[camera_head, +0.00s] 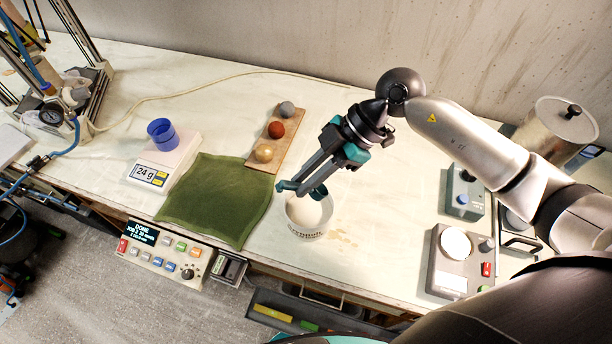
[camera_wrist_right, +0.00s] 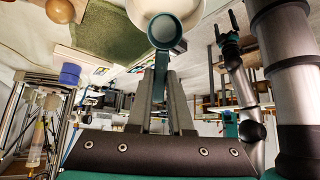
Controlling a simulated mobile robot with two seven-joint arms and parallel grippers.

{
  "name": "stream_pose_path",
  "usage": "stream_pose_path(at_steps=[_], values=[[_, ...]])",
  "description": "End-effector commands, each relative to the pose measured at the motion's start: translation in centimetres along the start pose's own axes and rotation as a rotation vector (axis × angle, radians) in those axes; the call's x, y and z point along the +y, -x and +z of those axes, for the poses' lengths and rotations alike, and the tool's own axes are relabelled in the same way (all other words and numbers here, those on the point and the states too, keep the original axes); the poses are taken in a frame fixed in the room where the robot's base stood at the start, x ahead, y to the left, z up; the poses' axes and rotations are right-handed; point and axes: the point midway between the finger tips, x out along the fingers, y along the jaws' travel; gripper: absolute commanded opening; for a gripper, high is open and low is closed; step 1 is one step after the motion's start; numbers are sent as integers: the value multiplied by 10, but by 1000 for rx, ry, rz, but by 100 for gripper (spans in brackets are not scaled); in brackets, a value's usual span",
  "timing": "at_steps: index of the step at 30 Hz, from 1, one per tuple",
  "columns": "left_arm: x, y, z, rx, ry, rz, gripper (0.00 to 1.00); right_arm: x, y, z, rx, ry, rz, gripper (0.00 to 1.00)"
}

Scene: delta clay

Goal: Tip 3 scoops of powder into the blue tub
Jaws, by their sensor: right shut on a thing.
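The blue tub (camera_head: 162,134) stands on the white scale (camera_head: 168,160), whose display reads 24 g; the tub also shows in the right wrist view (camera_wrist_right: 70,73). The white pot of powder (camera_head: 306,222) stands right of the green mat. My right gripper (camera_head: 307,181) is shut on the handle of a teal scoop (camera_wrist_right: 165,31). The scoop's cup is at the mouth of the pot, and I cannot tell how much powder is in it. My left gripper (camera_wrist_right: 227,30) shows in the right wrist view, its fingers apart and empty.
A green mat (camera_head: 217,198) lies between scale and pot. A wooden board (camera_head: 268,150) with three balls lies behind it. A button panel (camera_head: 160,252) is at the front edge. Grey devices (camera_head: 464,262) and a metal canister (camera_head: 556,130) stand at the right.

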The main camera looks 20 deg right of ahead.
Motion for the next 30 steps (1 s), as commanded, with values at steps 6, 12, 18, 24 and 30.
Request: stream_pose_path(at_steps=[6, 12, 18, 24, 30], values=[[0, -27, 2, 1, 0, 0, 100, 0, -18, 16, 0, 0, 0, 0], [1, -34, 2, 1, 0, 0, 100, 0, -31, 27, 0, -3, -1, 0], [1, -41, 3, 1, -1, 0, 100, 0, -46, 40, 1, -2, -1, 0], [1, -48, 4, 1, -1, 1, 100, 0, -60, 52, 1, -2, -1, 0], [2, -51, 4, 1, -1, 1, 100, 0, -66, 57, 1, 0, 1, 0]])
